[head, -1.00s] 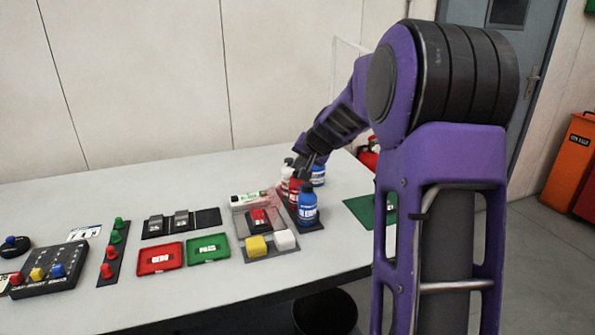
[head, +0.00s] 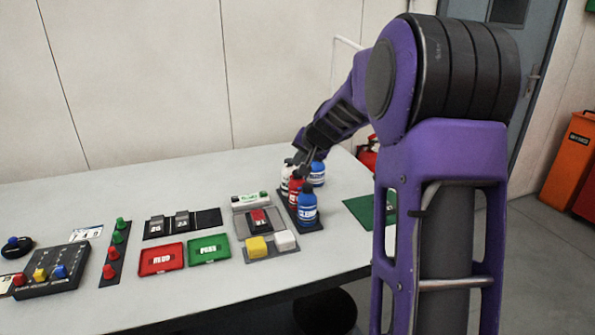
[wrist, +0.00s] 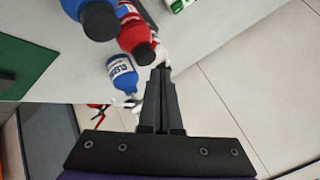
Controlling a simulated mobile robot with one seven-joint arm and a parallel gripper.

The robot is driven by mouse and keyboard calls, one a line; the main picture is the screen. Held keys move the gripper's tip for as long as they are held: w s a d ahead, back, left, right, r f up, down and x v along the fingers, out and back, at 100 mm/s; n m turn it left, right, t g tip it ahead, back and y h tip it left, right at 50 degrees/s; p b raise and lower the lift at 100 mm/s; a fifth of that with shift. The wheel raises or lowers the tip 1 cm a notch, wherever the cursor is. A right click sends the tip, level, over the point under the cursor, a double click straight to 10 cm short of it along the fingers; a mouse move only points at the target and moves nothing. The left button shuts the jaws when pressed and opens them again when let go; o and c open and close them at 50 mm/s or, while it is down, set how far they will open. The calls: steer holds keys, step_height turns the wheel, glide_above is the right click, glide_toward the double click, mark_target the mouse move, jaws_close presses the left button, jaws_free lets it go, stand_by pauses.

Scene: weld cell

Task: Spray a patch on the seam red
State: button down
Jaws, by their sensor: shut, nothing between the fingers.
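A red spray can (head: 295,188) stands upright on a dark mat among other cans. It also shows in the wrist view (wrist: 133,32) with a dark cap. A white can (head: 285,180) is behind it, a blue can (head: 307,208) in front, and another blue can (head: 317,174) behind to the right. My gripper (head: 304,161) is shut and empty just above the red and white cans; in the wrist view its fingertips (wrist: 161,72) are near the white can. A grey plate (head: 241,210) lies left of the cans with a red-topped block (head: 258,218) on it. I cannot make out a seam.
Yellow (head: 256,247) and white (head: 286,241) blocks sit in front of the plate. Red (head: 161,259) and green (head: 209,249) trays lie left, with a button box (head: 54,283) further left. A green mat (head: 365,208) is right of the cans. The table's back is clear.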

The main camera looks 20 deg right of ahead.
steer(key=shift+r, duration=0.1)
step_height(320, 180, up, 5)
steer(key=p, duration=0.3)
steer(key=shift+p, duration=0.35)
stand_by(0.4)
